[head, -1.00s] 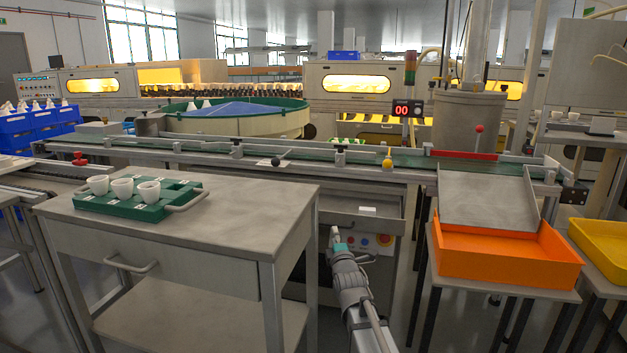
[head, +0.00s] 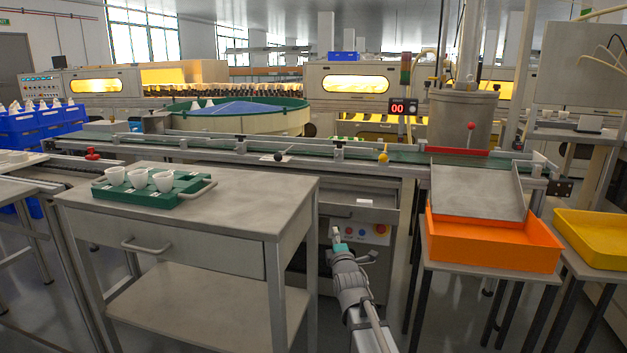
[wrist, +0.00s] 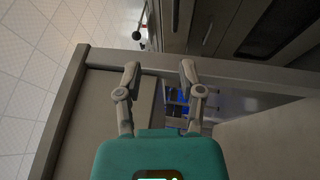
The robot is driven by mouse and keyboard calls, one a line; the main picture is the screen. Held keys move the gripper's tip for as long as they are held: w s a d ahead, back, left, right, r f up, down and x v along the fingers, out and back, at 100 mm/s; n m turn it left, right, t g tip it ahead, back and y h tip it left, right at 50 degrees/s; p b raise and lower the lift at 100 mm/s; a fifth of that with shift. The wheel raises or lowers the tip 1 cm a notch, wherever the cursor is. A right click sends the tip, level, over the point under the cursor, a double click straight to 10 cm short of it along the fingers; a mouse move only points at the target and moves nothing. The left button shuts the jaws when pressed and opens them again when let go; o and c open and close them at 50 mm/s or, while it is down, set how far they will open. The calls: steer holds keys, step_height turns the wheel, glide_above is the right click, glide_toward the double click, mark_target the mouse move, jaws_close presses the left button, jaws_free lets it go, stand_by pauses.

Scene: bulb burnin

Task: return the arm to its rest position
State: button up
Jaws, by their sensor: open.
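My gripper (wrist: 158,75) is open in the wrist view, with two grey fingers spread apart and nothing between them. In the head view my gripper (head: 336,237) shows small at the end of my arm, low in the gap between the grey cart and the conveyor's drawer cabinet. My arm reaches up from the bottom edge, right of the cart. What lies directly in front of the fingertips is dim and partly hidden in the wrist view.
The grey cart (head: 245,200) on the left carries a green tray (head: 185,196) with three white cups. The conveyor (head: 330,160) runs across behind. An orange bin (head: 490,246) stands on a stand at right, with a yellow bin (head: 590,240) beyond. Floor shows between cart and bins.

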steer(key=s+d+f+m+g+h+p, duration=0.1)
steer(key=s+d+f+m+g+p, duration=0.35)
steer(key=s+m+g, duration=0.2)
steer(key=s+d+f+m+g+h+p, duration=0.2)
steer(key=s+d+f+m+g+p, duration=0.15)
steer(key=s+f+m+g, duration=0.35)
steer(key=s+d+r+m+g+p, duration=0.1)
steer(key=s+r+m+g+p, duration=0.15)
steer(key=s, duration=0.65)
steer(key=s+d+r+m+g+p, duration=0.1)
steer(key=s+m+g+p, duration=0.25)
steer(key=s, duration=0.55)
step_height(320, 180, up, 38)
steer(key=p, duration=3.7)
steer(key=shift+f+m, duration=0.25)
steer(key=shift+m, duration=0.1)
steer(key=shift+d, duration=0.1)
